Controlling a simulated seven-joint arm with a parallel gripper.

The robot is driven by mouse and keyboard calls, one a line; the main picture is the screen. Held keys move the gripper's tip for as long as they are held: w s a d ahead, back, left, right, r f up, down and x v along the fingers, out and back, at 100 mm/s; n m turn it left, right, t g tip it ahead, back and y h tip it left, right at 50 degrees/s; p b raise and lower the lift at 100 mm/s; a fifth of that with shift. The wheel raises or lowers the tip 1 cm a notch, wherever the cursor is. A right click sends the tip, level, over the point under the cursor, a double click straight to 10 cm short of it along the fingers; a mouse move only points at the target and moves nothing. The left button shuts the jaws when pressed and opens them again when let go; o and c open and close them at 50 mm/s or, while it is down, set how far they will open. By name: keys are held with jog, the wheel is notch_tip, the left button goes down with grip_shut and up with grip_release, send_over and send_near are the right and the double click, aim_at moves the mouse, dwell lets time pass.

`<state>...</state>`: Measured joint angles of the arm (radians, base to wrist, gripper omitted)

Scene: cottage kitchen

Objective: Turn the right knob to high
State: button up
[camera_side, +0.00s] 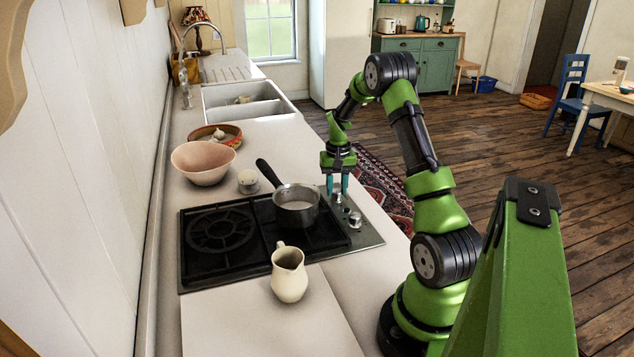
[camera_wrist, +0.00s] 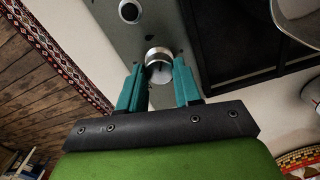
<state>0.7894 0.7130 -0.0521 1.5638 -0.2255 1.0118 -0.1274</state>
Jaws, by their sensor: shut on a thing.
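The gas hob (camera_side: 365,236) has metal knobs along its right edge. My gripper (camera_side: 337,190) points straight down at the far knob (camera_side: 338,198), at the hob's far right corner. In the wrist view, the teal fingers of my gripper (camera_wrist: 159,80) stand on either side of this round metal knob (camera_wrist: 158,56) and are shut on it. The fingers hide part of its sides. Its setting cannot be read. Another knob (camera_side: 355,220) sits nearer the side camera, free of the gripper; it also shows in the wrist view (camera_wrist: 130,11).
A saucepan (camera_side: 297,214) with a black handle stands on the hob close to my gripper. A cream jug (camera_side: 289,272) stands in front. A pink bowl (camera_side: 203,163), a small pot (camera_side: 248,181) and a sink (camera_side: 243,105) lie beyond. The floor side is open.

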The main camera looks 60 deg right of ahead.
aim_at(336, 190)
jog(key=n, duration=0.6)
jog(key=shift+n, duration=0.3)
dwell(0.4)
jog(key=o, duration=1)
jog(key=shift+o, duration=0.2)
notch_tip(336, 190, up, 17)
jog(key=shift+f, duration=0.1)
